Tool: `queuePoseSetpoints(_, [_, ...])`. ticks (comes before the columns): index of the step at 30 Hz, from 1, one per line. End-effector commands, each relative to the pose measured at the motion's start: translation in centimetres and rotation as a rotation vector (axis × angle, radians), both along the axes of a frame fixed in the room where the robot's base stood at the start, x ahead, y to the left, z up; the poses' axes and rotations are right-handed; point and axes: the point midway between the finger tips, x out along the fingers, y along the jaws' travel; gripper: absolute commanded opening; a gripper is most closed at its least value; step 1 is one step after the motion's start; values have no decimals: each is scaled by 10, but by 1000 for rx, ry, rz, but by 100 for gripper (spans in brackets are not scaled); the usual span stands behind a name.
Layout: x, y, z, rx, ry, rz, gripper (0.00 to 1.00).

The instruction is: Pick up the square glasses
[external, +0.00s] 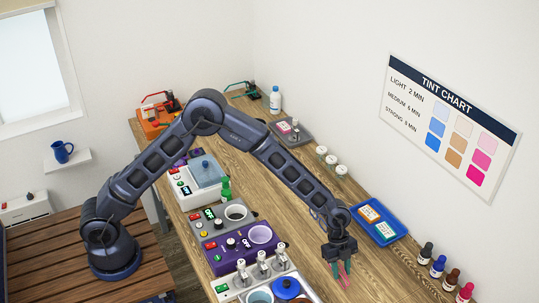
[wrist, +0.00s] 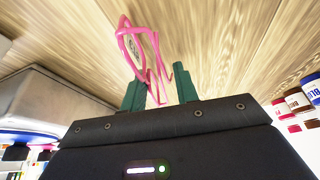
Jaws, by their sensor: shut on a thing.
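Pink-framed glasses (wrist: 140,45) show in the wrist view, tilted, with their lower part between the green fingers of my gripper (wrist: 158,80). My gripper is shut on them. They appear over the wooden counter; I cannot tell how high. The lens outline is seen at an angle, so I cannot be sure that it is square. In the external view my gripper (external: 340,268) points down over the counter at the lower middle, with the small pink glasses (external: 345,278) at its fingertips.
The wooden counter (external: 375,275) carries a row of machines, including a purple one (external: 222,258), to the left of my gripper. A blue tray (external: 401,231) with cards lies behind it to the right. Several small bottles (external: 451,279) stand along the wall edge.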

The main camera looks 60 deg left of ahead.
Motion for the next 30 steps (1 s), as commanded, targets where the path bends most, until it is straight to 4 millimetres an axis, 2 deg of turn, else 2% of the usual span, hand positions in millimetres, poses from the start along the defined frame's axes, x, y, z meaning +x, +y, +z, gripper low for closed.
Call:
queuePoseSetpoints(5, [1,0,20,-1,-4,0,9])
queuePoseSetpoints(8, [1,1,41,-2,-5,0,9])
queuePoseSetpoints(21, [1,0,151,-2,-4,1,9])
queuePoseSetpoints(27, [1,0,182,-1,-3,0,9])
queuePoseSetpoints(30, [0,0,191,0,-1,-1,9])
